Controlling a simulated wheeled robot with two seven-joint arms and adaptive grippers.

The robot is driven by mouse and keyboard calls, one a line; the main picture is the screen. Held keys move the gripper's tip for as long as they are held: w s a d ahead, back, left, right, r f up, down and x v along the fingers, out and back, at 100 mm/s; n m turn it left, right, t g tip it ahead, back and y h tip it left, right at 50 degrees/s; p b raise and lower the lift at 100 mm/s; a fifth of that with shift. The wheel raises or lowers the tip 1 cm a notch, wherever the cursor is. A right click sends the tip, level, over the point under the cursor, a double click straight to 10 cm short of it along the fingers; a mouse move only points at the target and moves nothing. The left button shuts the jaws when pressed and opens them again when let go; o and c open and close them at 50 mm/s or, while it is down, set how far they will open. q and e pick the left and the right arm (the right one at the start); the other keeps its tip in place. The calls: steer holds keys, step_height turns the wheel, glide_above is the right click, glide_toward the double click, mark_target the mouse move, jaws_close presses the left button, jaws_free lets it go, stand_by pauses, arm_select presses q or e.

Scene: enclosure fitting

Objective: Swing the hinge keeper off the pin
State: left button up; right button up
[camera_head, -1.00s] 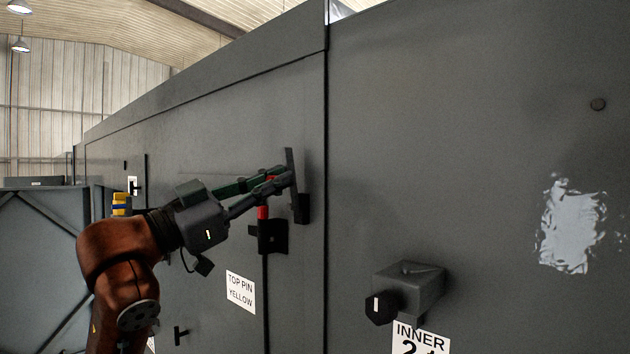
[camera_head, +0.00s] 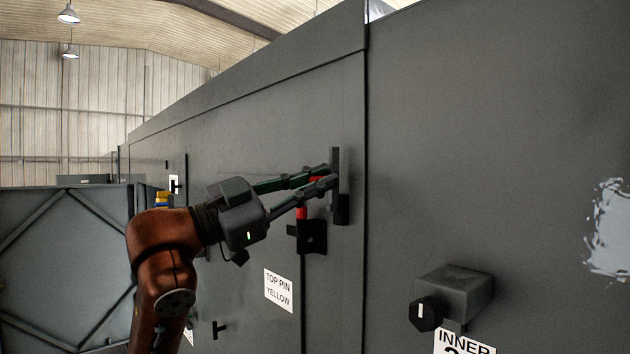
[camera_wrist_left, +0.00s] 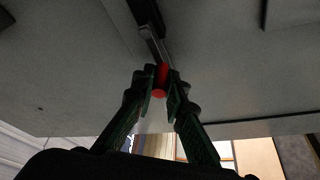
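The hinge keeper (camera_head: 335,160) is a dark upright bar with a red grip on the grey enclosure wall, left of a vertical panel seam. My left gripper (camera_head: 328,177) is at the bar, its two fingers closed on either side of the red grip. In the left wrist view the fingers (camera_wrist_left: 162,82) hug the red grip (camera_wrist_left: 158,93), below the dark bar (camera_wrist_left: 150,30). The red-topped pin (camera_head: 301,212) stands in a black bracket (camera_head: 312,238) just below the fingers. The fingers partly hide the grip. My right gripper is out of view.
A "TOP PIN YELLOW" label (camera_head: 278,290) is below left of the bracket. A grey block with a black knob (camera_head: 426,314) juts from the wall at lower right, above an "INNER" label (camera_head: 464,342). A braced grey panel (camera_head: 60,250) stands at left.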

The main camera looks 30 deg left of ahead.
arm_select(q)
steer(key=o, duration=0.4)
steer(key=shift+w, duration=0.15)
steer(key=shift+o, duration=0.2)
steer(key=v, duration=1.2)
